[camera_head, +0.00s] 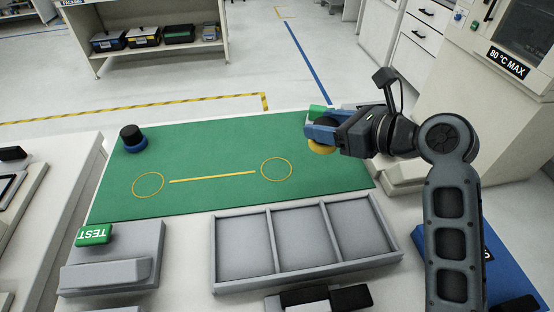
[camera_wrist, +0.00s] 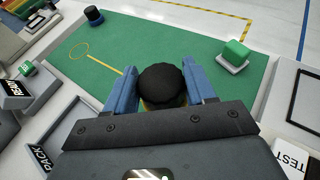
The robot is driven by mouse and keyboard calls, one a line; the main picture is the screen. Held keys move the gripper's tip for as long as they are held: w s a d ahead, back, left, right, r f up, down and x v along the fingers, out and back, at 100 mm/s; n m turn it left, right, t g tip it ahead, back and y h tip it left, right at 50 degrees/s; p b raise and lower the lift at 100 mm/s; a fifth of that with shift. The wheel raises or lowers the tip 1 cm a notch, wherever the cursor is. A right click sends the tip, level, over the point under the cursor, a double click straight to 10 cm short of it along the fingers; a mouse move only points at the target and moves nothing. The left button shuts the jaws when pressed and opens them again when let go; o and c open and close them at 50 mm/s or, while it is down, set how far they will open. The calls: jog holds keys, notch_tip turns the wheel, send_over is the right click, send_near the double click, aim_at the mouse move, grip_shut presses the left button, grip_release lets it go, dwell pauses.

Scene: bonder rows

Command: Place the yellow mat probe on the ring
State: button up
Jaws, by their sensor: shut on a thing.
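The yellow mat probe, with a yellow base (camera_head: 321,149) and a black knob (camera_wrist: 163,85), is between the blue fingers of my gripper (camera_head: 319,135). The fingers (camera_wrist: 162,92) are shut on it from both sides. It is held over the right part of the green mat (camera_head: 220,133), right of the right ring (camera_head: 276,168). A second yellow ring (camera_head: 148,185) lies at the left, also seen in the wrist view (camera_wrist: 79,50). A yellow line joins the space between the rings. The right ring is hidden in the wrist view.
A blue probe with a black knob (camera_head: 131,138) stands at the mat's back left. A green block on a white base (camera_wrist: 235,53) sits on the mat beyond my gripper.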

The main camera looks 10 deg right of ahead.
jog(key=w+a+f, duration=0.1)
jog(key=a+f, duration=0.1)
jog(key=a, duration=0.1)
jog(key=w+a+f, duration=0.1)
jog(key=a, duration=0.2)
jog(key=w+a+f, duration=0.1)
jog(key=a+f, duration=0.1)
jog(key=a, duration=0.1)
jog(key=shift+w+f, duration=0.35)
jog(key=shift+f, duration=2.05)
jog(key=shift+f, duration=0.1)
jog(key=o, duration=1.3)
jog(key=v, duration=1.2)
jog(key=shift+s, duration=0.1)
